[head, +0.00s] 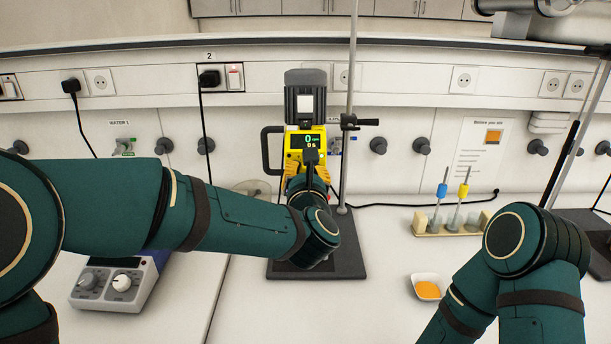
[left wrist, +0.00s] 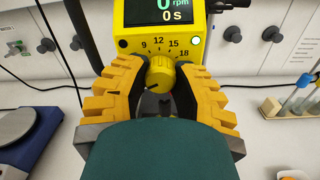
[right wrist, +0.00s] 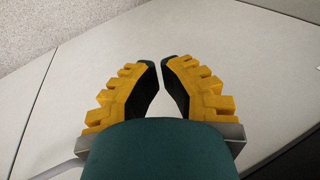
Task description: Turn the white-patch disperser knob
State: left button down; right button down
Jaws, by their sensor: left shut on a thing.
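The disperser (head: 306,138) is yellow and dark grey, with a white patch (head: 305,103) on its upper body. Its display (left wrist: 168,10) reads 0 rpm and 0 s. Its round yellow knob (left wrist: 161,76) sits below the display, with a number scale around it. My left gripper (left wrist: 160,72) is shut on the knob, one yellow finger on each side. In the head view my left arm largely hides the knob. My right gripper (right wrist: 161,68) is empty over a pale surface. Its fingertips are close together with a narrow gap; whether it counts as shut is unclear.
A stand rod (head: 348,100) rises beside the disperser from a dark base plate (head: 345,262). A blue-and-white device with knobs (head: 118,284) is at left. A rack with blue- and yellow-topped tools (head: 445,228) and a white dish of orange stuff (head: 428,288) are at right.

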pick_arm(q)
jog(key=shift+f+m+b, duration=0.1)
jog(key=shift+m+b, duration=0.95)
jog(key=shift+m, duration=0.05)
jog(key=m+b, duration=0.1)
jog(key=m, duration=0.1)
jog(key=shift+m+b, duration=0.3)
jog(key=shift+b, duration=0.05)
jog(key=m, duration=0.2)
jog(key=shift+m+b, duration=0.4)
jog(key=shift+m, duration=1.7)
jog(key=c, duration=0.7)
grip_release()
jog(key=shift+s, duration=0.1)
